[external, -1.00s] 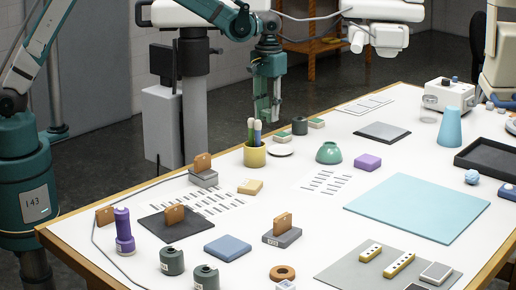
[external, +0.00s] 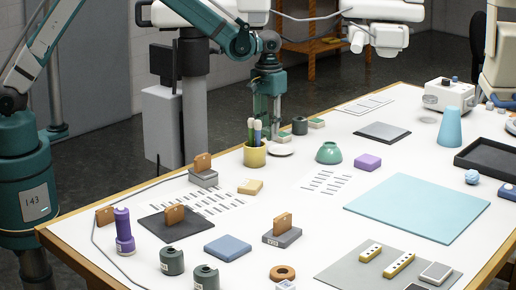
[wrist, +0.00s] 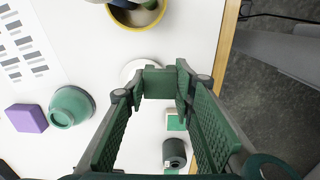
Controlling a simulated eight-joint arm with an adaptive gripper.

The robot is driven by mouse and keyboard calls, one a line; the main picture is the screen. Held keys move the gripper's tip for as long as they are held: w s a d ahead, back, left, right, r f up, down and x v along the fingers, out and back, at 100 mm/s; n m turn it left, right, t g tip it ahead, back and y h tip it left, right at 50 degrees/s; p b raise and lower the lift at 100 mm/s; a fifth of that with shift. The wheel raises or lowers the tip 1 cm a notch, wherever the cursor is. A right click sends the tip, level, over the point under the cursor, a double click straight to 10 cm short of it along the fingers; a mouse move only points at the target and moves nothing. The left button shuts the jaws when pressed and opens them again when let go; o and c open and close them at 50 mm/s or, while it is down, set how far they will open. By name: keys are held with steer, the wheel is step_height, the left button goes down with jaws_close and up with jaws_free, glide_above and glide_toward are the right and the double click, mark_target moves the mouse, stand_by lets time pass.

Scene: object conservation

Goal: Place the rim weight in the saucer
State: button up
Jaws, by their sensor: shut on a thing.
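My gripper (external: 266,138) points down at the far edge of the table, behind the pen cup. In the wrist view its fingers (wrist: 160,82) are apart, with a green block-like piece between their tips. This piece seems to be the rim weight, though its colour blends with the fingers. The saucer (external: 281,150) is a small white dish on the table, right of the pen cup. In the wrist view the saucer (wrist: 130,68) lies beyond the fingertips, partly hidden by them. I cannot tell how high the held piece is above it.
The yellow pen cup (external: 255,156) stands close on the left. A green bowl (external: 329,153) and purple block (external: 367,162) lie nearer the camera. The table edge is beside the gripper.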

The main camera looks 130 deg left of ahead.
mark_target(268, 140)
steer(key=shift+f, duration=0.1)
steer(key=shift+f, duration=1.75)
steer(key=shift+f, duration=0.15)
steer(key=o, duration=0.9)
steer(key=shift+o, duration=0.2)
step_height(268, 140, up, 12)
steer(key=shift+r, duration=0.15)
steer(key=shift+d, duration=0.1)
